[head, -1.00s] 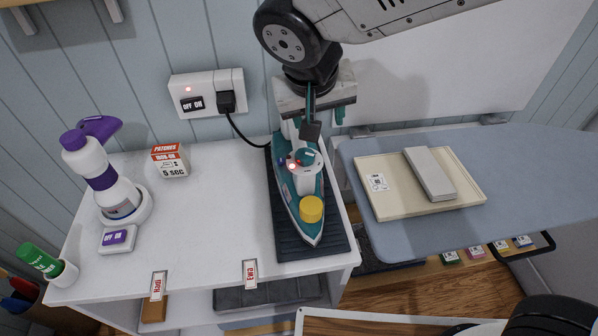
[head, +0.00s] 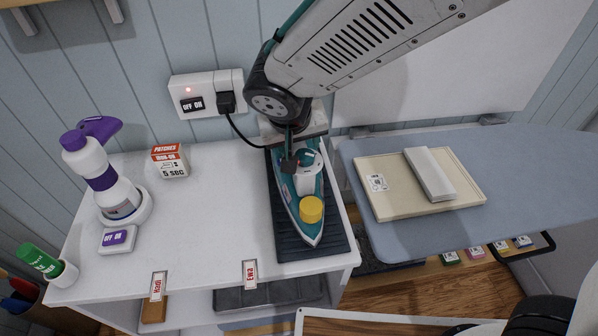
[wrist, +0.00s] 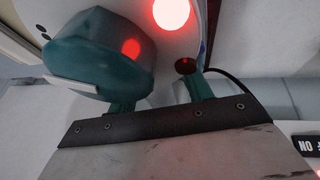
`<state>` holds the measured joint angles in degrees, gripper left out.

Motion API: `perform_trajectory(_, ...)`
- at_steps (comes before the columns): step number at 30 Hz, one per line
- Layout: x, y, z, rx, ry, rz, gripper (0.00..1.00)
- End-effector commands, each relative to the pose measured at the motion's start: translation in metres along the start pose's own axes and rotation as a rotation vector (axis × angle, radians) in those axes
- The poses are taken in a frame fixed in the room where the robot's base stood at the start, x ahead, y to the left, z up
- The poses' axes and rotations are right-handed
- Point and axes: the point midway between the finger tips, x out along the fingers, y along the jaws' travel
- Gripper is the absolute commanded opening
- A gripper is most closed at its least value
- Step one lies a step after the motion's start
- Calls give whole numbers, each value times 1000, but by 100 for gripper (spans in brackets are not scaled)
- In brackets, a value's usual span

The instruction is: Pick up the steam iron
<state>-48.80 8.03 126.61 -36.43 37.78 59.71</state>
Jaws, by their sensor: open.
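The steam iron (head: 309,184) is teal and white with a yellow cap at its front. It rests on a dark ridged mat (head: 335,242) at the right end of the white counter, its narrow tip toward me. My gripper (head: 297,161) is open at the iron's rear upper part, with a dark-tipped finger over the handle area. The other finger is largely hidden in the head view. In the wrist view, teal and white surfaces and a glowing red light fill the space close ahead of my gripper. Contact cannot be told.
A black cord runs from the iron to the wall socket (head: 207,94). A spray bottle (head: 101,176), a patches box (head: 170,162) and a green-capped bottle (head: 45,263) stand on the left. An ironing board (head: 540,190) with a cream tray (head: 383,206) is at right. The counter's middle is clear.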

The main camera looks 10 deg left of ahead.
Motion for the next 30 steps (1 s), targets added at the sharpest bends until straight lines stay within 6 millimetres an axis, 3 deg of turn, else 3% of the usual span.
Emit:
perform_trajectory(2, 0, 0, 0, 0, 0, 0, 50)
perform_trajectory(3, 0, 0, 0, 0, 0, 0, 45)
perform_trajectory(8, 0, 0, 0, -1, 0, 0, 0)
perform_trajectory(20, -4, 0, -2, 0, 3, -1, 0)
perform_trajectory(30, -26, 5, -11, 1, 4, -1, 0)
